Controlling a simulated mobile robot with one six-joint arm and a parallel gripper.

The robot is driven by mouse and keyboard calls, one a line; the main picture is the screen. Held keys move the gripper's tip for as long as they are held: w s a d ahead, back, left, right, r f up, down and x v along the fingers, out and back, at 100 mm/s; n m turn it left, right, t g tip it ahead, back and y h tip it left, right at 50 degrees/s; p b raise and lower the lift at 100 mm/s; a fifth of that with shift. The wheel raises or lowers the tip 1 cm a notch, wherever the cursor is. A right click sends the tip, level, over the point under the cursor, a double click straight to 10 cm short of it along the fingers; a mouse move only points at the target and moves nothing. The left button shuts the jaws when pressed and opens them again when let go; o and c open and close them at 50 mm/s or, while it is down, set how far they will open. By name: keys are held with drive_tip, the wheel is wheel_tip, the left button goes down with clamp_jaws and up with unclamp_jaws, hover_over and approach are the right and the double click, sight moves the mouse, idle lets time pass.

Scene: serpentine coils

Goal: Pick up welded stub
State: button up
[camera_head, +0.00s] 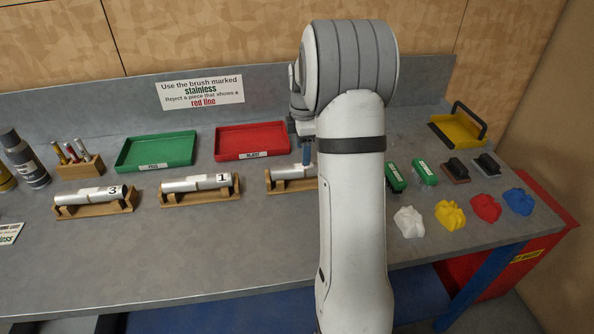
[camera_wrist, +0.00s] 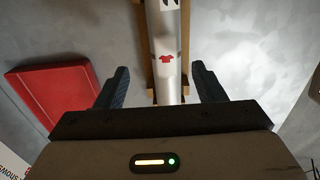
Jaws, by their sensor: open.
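A silver welded stub (camera_head: 288,172) lies on a wooden cradle (camera_head: 290,187) in the head view, its right end hidden by my arm. In the wrist view the stub (camera_wrist: 168,75) runs between my fingers, with a small red mark on its surface and part of a black number at the top edge. My gripper (camera_wrist: 160,70) is open, one finger on each side of the stub with gaps showing. Stub 1 (camera_head: 196,184) and stub 3 (camera_head: 88,196) lie on similar cradles to the left.
A green tray (camera_head: 155,134) and a red tray (camera_head: 252,154) stand behind the stubs, below a sign (camera_head: 200,92). Green-topped brushes (camera_head: 424,173) and coloured cloths (camera_head: 450,215) are right.

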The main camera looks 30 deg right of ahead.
sight(304, 170)
wheel_tip(304, 170, down, 6)
drive_tip(key=shift+s+a+r+p, duration=0.1)
drive_tip(key=shift+s+r+p, duration=0.05)
drive_tip(key=shift+p, duration=0.35)
drive_tip(key=shift+r, duration=0.15)
drive_tip(key=c, duration=1.3)
